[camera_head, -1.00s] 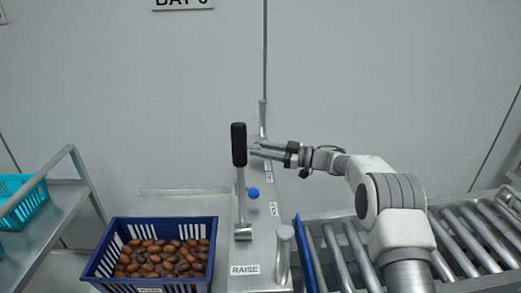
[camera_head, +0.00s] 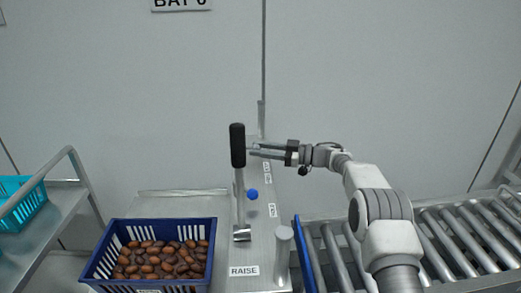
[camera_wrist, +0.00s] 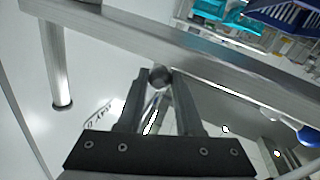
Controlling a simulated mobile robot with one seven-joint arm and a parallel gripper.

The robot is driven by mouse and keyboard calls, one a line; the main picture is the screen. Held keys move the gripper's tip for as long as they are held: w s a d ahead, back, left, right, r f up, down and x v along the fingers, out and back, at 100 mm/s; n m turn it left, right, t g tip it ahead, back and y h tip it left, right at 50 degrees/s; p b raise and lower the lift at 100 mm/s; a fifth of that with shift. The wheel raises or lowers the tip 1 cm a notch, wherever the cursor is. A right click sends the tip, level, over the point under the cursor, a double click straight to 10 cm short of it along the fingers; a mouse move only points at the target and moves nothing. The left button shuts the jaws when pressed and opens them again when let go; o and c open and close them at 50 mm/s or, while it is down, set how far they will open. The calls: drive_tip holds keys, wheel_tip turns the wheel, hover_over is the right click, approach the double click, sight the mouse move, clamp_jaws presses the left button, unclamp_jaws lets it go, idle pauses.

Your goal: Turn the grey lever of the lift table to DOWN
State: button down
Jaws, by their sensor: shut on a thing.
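The grey lever (camera_head: 261,118) stands at the back of the lift table's panel (camera_head: 262,240); its upper part shows as a thin upright bar, and its lower part is partly hidden by the black-handled lever and my gripper. My gripper (camera_head: 252,151) reaches in from the right, just behind the black handle. In the wrist view my gripper (camera_wrist: 160,78) is shut on a round grey end, which I take to be the grey lever (camera_wrist: 160,75). Small labels on the panel by the gripper are too small to read.
The black-handled lever (camera_head: 238,146) stands right in front of my fingertips, with a blue knob (camera_head: 252,194) beside it. A blue crate of dates (camera_head: 99,256) is at the front left. A short grey post (camera_head: 283,238) and a roller conveyor (camera_head: 457,232) lie right.

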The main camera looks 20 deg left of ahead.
drive_tip(key=c, duration=0.6)
unclamp_jaws()
drive_tip(key=w+d, duration=0.1)
drive_tip(key=d, duration=0.7)
drive_tip(key=w+d, duration=0.2)
drive_tip(key=d, duration=0.7)
drive_tip(key=shift+w+p, duration=0.25)
drive_tip(key=shift+p, duration=0.1)
